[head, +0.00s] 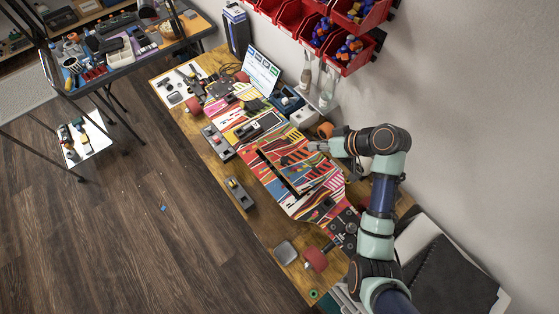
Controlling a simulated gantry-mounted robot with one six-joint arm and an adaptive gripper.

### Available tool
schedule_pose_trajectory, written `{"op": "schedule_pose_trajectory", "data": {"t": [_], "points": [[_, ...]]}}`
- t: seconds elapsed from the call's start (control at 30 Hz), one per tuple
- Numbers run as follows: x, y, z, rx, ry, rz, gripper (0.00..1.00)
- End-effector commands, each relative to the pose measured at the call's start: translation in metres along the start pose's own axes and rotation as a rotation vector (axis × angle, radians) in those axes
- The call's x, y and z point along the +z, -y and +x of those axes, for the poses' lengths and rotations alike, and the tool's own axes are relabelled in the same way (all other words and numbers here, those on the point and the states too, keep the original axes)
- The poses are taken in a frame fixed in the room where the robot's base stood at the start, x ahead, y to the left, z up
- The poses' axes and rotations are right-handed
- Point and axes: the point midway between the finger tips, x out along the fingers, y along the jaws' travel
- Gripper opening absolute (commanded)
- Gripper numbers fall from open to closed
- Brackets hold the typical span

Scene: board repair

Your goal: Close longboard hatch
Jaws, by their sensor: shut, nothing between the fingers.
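The longboard (247,133) lies along the wooden bench, covered in a red, yellow, white and blue pattern. A patterned panel (305,158) near its middle looks like the hatch, with a dark slot (278,172) along its left side; it appears raised, but I cannot tell how far open it is. My gripper (314,146) is at the upper right edge of this panel, shut and empty. Its fingertips are small here, and I cannot tell whether they touch the panel.
Red wheels (316,260), a grey pad (285,252) and small grey devices (240,193) lie around the board. Red bins (347,52) hang on the wall above. A tablet (262,71) and bottles (327,88) stand behind the board.

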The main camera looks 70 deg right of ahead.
Motion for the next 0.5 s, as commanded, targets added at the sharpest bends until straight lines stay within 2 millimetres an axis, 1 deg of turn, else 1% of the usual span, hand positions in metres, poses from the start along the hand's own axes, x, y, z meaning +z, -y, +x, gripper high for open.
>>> {"op": "schedule_pose_trajectory", "data": {"t": [0.07,0.17,0.27,0.5], "points": [[0.001,0.001,0.003,-0.001,0.001,0.001,0.0],[0.0,0.002,0.014,-0.002,0.002,0.002,0.0],[0.001,0.002,0.033,-0.003,0.004,0.003,0.0],[0.001,0.002,0.086,-0.002,0.003,0.003,0.0]]}}
